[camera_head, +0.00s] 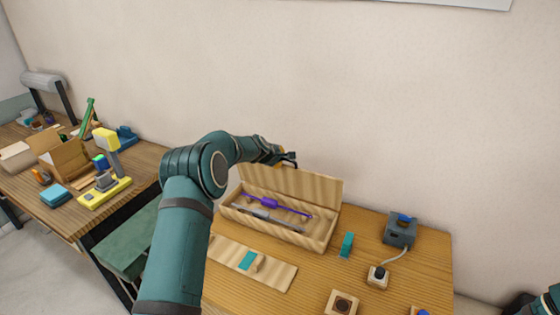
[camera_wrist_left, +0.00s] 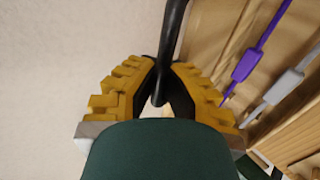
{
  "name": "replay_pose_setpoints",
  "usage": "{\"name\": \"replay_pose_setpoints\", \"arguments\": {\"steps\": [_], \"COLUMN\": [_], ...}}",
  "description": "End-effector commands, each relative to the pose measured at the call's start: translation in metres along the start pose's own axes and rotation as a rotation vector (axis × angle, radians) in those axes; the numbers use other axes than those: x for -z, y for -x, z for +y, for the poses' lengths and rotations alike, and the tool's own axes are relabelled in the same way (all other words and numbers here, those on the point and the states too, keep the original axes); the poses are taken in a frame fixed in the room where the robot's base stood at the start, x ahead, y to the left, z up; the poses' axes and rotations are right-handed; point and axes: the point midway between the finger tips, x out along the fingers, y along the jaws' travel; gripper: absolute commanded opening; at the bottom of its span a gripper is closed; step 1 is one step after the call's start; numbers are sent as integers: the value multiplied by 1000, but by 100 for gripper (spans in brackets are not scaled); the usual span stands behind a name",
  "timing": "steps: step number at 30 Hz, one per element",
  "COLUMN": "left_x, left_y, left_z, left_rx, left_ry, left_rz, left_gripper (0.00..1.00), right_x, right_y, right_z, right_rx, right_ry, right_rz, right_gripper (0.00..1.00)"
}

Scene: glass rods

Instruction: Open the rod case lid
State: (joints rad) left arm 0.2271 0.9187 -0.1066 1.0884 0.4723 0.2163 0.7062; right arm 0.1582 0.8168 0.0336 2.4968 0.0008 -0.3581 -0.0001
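The wooden rod case (camera_head: 322,236) stands on the right-hand table, with its lid (camera_head: 310,186) raised upright along the back edge. A purple rod (camera_head: 270,203) and a grey rod (camera_head: 262,214) lie inside; both also show in the left wrist view, the purple one (camera_wrist_left: 245,66) nearer my fingers. My left gripper (camera_head: 285,158) is at the top of the lid. In the left wrist view its yellow fingers (camera_wrist_left: 160,80) close around a black handle (camera_wrist_left: 174,35), whose join to the lid is hard to see. My right gripper is out of view.
A wooden board with a teal patch (camera_head: 281,274) lies in front of the case. A teal block (camera_head: 347,244), a grey box (camera_head: 400,230) and a corded switch (camera_head: 378,276) are to the right. A cluttered second table (camera_head: 68,222) stands at left; a wall rises behind.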

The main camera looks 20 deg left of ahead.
Motion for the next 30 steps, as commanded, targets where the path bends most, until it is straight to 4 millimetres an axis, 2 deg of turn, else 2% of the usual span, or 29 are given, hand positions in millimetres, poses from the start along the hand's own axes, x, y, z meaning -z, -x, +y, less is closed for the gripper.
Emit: {"name": "replay_pose_setpoints", "arguments": {"steps": [1, 10, 25, 27, 28, 30], "left_x": [1, 9, 11, 11, 11, 10], "left_y": [2, -1, -2, -2, -2, -3], "left_z": [10, 13, 14, 14, 14, 12], "left_rx": [-2, 39, 45, 45, 46, 48], "left_ry": [-3, -1, 1, 1, 1, 1], "left_rz": [3, 3, 4, 4, 4, 3], "left_gripper": [0, 0, 0, 31, 41, 41], "right_x": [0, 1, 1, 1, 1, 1], "right_y": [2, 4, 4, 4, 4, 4], "right_z": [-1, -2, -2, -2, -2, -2], "right_rx": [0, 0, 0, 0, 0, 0], "right_ry": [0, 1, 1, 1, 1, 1], "right_rz": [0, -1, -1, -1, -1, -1], "right_gripper": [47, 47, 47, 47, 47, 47]}}
